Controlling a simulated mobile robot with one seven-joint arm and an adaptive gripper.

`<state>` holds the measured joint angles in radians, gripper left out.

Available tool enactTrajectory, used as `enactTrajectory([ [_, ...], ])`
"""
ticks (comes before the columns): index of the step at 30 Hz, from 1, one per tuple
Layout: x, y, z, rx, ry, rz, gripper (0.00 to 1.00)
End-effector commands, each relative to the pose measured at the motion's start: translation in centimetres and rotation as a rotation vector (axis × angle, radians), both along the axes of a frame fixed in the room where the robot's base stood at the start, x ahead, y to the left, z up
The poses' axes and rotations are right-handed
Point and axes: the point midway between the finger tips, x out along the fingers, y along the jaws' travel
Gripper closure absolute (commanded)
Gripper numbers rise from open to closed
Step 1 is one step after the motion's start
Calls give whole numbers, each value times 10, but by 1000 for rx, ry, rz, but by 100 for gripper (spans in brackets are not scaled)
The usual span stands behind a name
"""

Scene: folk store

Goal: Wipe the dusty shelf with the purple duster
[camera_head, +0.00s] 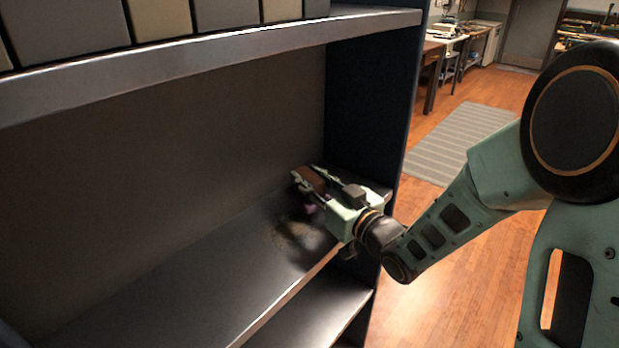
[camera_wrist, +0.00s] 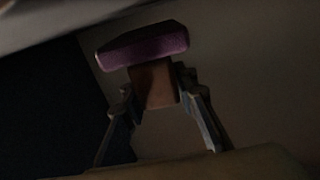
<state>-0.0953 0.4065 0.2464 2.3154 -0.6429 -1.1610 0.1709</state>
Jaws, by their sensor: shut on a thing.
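The purple duster (camera_wrist: 150,48) has a brown handle block (camera_wrist: 153,84), which sits between the two fingers of my gripper (camera_wrist: 154,92) in the wrist view. In the head view my gripper (camera_head: 306,186) is inside the shelf bay near its right end, just above the board, with the brown part of the duster showing at its tip. The shelf board (camera_head: 190,275) is dark and smooth. A brownish dusty patch (camera_head: 292,236) lies on it, left of and below my gripper. I cannot tell whether the duster touches the board.
An upper shelf (camera_head: 200,60) with several boxes (camera_head: 160,18) on it hangs above the bay. A dark side panel (camera_head: 370,110) closes the bay on the right. A lower shelf (camera_head: 315,310) lies below. The board to the left is clear.

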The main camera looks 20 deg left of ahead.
Motion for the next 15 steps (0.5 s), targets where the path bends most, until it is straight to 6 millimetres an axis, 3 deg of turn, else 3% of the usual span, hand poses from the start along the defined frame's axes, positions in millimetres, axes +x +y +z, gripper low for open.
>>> enactTrajectory([
  [15,0,0,-7,0,-1,0,100],
])
